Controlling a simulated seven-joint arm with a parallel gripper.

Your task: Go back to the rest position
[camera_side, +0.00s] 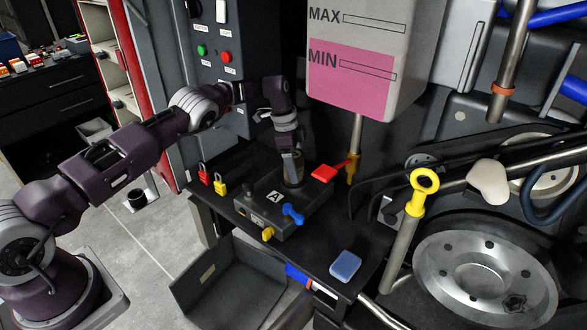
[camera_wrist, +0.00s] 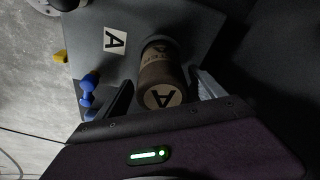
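A brown cylinder (camera_wrist: 162,78) with an "A" on its end stands on the dark block (camera_side: 270,197), which has its own "A" label. In the side view the cylinder (camera_side: 292,172) is upright on the block's back right part, directly below my gripper (camera_side: 291,155). In the wrist view my gripper (camera_wrist: 165,88) has one finger on each side of the cylinder, with narrow gaps visible, so it looks open around it. The cylinder's lower end and seat are hidden.
A red lever (camera_side: 328,172) and the MIN/MAX tank (camera_side: 358,60) are close on the right. Red (camera_side: 204,174) and yellow (camera_side: 220,187) padlocks stand left of the block; a blue valve handle (camera_side: 292,214) is in front. A blue sponge-like pad (camera_side: 345,265) lies front right.

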